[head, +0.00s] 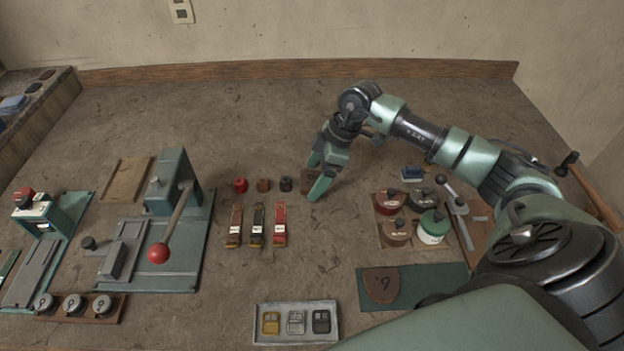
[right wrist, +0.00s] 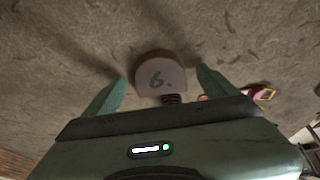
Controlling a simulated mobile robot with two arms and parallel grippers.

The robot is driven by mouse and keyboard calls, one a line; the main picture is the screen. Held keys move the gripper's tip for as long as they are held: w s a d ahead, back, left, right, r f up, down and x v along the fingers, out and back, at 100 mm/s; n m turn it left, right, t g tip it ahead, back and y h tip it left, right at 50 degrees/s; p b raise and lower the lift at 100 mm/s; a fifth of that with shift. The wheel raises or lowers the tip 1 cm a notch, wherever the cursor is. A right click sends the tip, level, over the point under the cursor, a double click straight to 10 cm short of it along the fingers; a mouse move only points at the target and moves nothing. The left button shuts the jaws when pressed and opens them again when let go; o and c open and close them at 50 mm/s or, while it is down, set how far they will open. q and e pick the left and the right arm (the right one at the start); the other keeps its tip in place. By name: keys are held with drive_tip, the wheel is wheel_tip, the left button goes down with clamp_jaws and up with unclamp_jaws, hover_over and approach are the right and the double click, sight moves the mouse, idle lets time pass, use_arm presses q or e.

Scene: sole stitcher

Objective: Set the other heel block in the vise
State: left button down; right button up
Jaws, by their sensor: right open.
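A brown heel block (head: 308,174) stands on the bench at the middle, partly hidden by my right gripper (head: 317,182). In the right wrist view the heel block (right wrist: 160,72) shows a pale rounded face marked "6." It sits between and just beyond the open fingertips of my right gripper (right wrist: 160,92), with no visible grip on it. Another brown heel-shaped piece (head: 381,285), also marked 6, lies on the green mat. A grey block with a black knob (head: 116,258), which looks like the vise, is on the lever press's plate at left. My left gripper is out of view.
The press (head: 172,182) has a red-balled lever. Several small spools (head: 240,185) and strap pieces (head: 257,226) lie between it and my right gripper. Round tins (head: 396,231) stand to the right. A buckle tray (head: 262,307) is at the front.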

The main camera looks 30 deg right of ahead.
drive_tip(key=c, duration=1.6)
wheel_tip(320, 180, up, 20)
drive_tip(key=b, duration=0.2)
drive_tip(key=shift+c, duration=0.2)
drive_tip(key=n+g+h, duration=0.6)
drive_tip(key=n, duration=2.3)
hover_over(305, 187)
drive_tip(key=s+a, duration=0.1)
drive_tip(key=a, duration=0.2)
wheel_tip(305, 187, down, 5)
drive_tip(key=s+a+f+n+t+y, duration=0.1)
drive_tip(key=s+a+f+n+t, duration=0.1)
drive_tip(key=n, duration=1.3)
drive_tip(key=s+a+f+n+t+y, duration=0.1)
drive_tip(key=a+n+t, duration=0.4)
drive_tip(key=n, duration=1.1)
drive_tip(key=shift+s+f+t, duration=0.5)
drive_tip(key=shift+s+t, duration=0.2)
drive_tip(key=shift+s, duration=0.25)
